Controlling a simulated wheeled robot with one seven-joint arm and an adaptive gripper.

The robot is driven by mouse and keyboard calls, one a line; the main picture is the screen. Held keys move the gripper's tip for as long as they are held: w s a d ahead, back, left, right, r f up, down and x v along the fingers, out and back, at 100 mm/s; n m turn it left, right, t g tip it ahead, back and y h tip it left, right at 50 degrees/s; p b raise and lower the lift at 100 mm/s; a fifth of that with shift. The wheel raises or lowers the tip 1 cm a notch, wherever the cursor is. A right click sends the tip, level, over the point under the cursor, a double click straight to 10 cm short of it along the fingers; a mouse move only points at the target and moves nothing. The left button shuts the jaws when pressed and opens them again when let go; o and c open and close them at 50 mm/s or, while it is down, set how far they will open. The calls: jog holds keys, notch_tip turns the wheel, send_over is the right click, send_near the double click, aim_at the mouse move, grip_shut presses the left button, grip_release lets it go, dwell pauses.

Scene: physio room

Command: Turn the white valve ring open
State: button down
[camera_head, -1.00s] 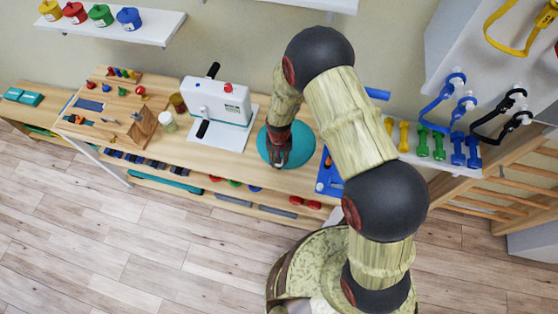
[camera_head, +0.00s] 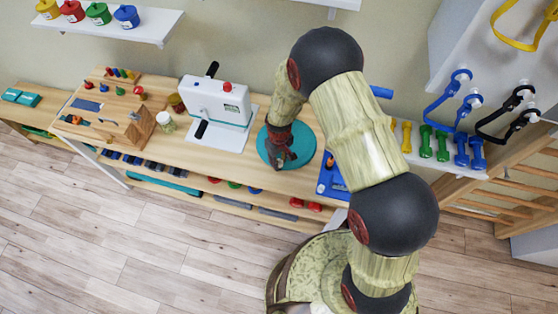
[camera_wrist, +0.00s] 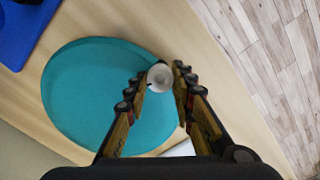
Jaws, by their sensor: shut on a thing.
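A small round white ring (camera_wrist: 160,77) with a greyish middle sits between my fingertips in the wrist view, over the right edge of a teal disc. I take it for the white valve ring; my gripper and arm hide it in the head view. My gripper (camera_wrist: 159,84) is shut on it, with one finger on each side. In the head view my gripper (camera_head: 278,163) points down at the front of the teal disc (camera_head: 304,148) on the wooden bench. The way the ring is mounted, and how far it is turned, cannot be made out.
A white machine (camera_head: 217,102) with a red knob stands left of my gripper. A jar (camera_head: 165,121) and a wooden block (camera_head: 140,126) are further left. A blue tray (camera_head: 330,180) lies right of the disc. Several dumbbells (camera_head: 443,145) stand at the right.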

dwell(0.4)
jog(key=c, duration=1.5)
grip_release()
